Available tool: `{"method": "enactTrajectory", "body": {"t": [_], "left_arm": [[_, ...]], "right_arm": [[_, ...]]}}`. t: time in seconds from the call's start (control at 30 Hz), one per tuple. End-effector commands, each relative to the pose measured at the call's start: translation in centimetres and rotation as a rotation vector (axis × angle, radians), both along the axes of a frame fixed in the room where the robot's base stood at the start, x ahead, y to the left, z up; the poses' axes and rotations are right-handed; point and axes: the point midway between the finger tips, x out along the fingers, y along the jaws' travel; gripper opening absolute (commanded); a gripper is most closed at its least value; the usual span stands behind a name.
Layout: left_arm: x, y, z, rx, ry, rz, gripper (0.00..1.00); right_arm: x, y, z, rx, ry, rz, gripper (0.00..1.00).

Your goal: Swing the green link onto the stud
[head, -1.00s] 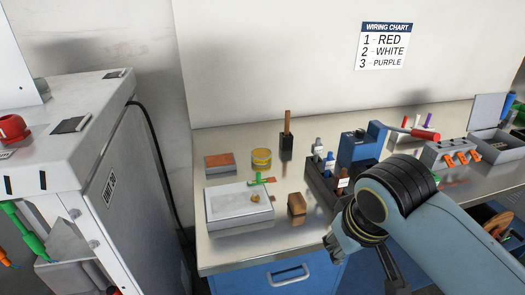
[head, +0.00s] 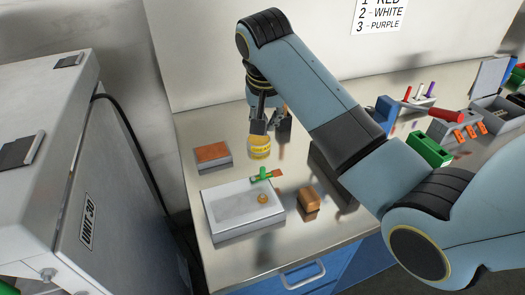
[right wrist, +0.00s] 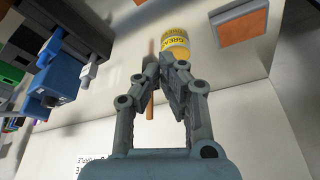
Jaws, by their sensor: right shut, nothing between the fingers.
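The green link (head: 262,175) is a small bar at the back edge of the pale flat-topped box (head: 232,208), with an orange-brown piece beside it. A small brass stud (head: 262,198) stands on the box top, apart from the link and nearer to me. My right gripper (head: 259,128) is shut and empty, pointing down behind the link, close to the yellow grease tin. In the right wrist view its closed fingertips (right wrist: 162,66) show beside the tin; the link and stud are not visible there. My left gripper is not in view.
The yellow tin (head: 259,150) and an orange-topped block (head: 212,155) stand behind the box. A wooden block (head: 309,199) is to its right. A wooden stick (right wrist: 150,95) shows behind the fingers. My right arm crosses above the bench's middle. The front left bench strip is clear.

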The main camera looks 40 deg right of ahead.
Motion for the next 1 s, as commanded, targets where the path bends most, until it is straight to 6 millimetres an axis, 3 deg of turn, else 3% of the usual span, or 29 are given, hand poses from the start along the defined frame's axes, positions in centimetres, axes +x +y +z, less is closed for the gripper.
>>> {"method": "enactTrajectory", "body": {"t": [0.1,0.27,0.5,0.73,1.0], "left_arm": [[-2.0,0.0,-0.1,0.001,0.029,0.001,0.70],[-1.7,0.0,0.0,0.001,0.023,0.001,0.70],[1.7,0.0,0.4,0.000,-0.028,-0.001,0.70],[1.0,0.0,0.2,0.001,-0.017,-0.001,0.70],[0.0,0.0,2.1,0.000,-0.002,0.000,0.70]], "right_arm": [[0.0,0.0,0.0,0.000,0.000,0.001,0.00],[0.2,-0.3,-1.0,-0.001,0.001,0.002,0.00],[1.3,-1.2,-5.3,0.000,0.004,0.002,0.00],[2.5,-2.3,-9.8,-0.001,0.002,0.001,0.00],[-0.2,0.2,-9.3,0.001,-0.001,0.003,0.00]]}}
